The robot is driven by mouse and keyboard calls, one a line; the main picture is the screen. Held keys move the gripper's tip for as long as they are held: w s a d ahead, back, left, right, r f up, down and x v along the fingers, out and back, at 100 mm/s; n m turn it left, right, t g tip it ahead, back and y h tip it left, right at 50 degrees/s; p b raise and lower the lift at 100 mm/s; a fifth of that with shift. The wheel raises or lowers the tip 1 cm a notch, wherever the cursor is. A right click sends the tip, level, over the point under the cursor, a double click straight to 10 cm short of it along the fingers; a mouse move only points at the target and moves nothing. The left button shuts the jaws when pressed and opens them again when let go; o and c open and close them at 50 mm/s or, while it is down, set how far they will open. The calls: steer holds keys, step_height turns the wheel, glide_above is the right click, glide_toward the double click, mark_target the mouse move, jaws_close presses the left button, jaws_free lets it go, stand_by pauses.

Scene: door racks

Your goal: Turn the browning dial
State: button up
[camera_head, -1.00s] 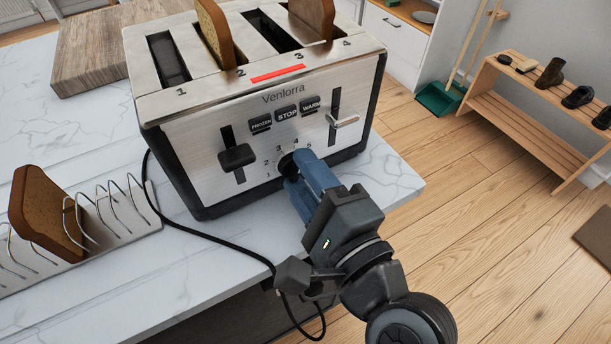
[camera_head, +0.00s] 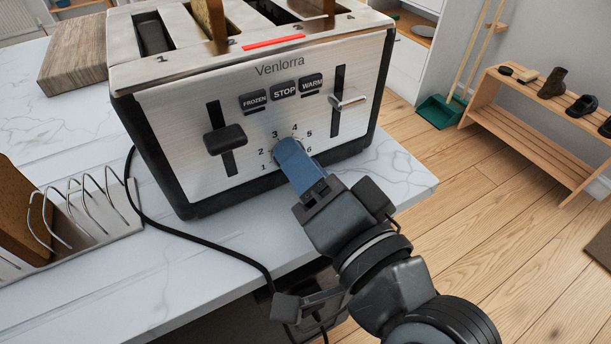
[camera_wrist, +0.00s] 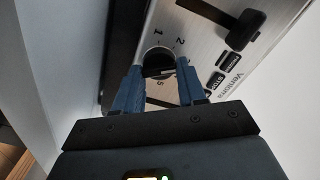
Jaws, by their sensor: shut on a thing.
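The toaster (camera_head: 180,105) is a steel four-slot one with a brushed front panel, standing on the marble counter. Its browning dial (camera_wrist: 158,62) is a dark round knob low in the panel, with numbers 1 to 6 around it. My gripper (camera_head: 287,150) reaches the dial from the front right and hides it in the head view. In the wrist view my gripper's blue fingers (camera_wrist: 160,78) stand on both sides of the dial, shut on it. The dial's exact setting cannot be read.
A black lever (camera_head: 225,139) is left of the dial and a lighter lever (camera_head: 348,102) right of it. FROZEN, STOP and WARM buttons (camera_head: 284,91) sit above. A toast rack (camera_head: 95,225) stands left, and a black cord (camera_head: 200,240) crosses the counter.

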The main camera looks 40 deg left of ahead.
steer(key=n+b, duration=0.2)
steer(key=n, duration=0.1)
steer(key=shift+f+n, duration=0.2)
steer(key=shift+n, duration=0.1)
steer(key=shift+s+r+n+b, duration=0.1)
steer(key=shift+r+n+b, duration=0.05)
steer(key=shift+n+b, duration=1.35)
steer(key=shift+n, duration=0.3)
steer(key=o, duration=1.1)
steer(key=shift+r, duration=0.1)
steer(key=shift+c, duration=0.2)
steer(key=v, duration=0.7)
steer(key=shift+d, duration=0.4)
steer(key=shift+s, duration=0.1)
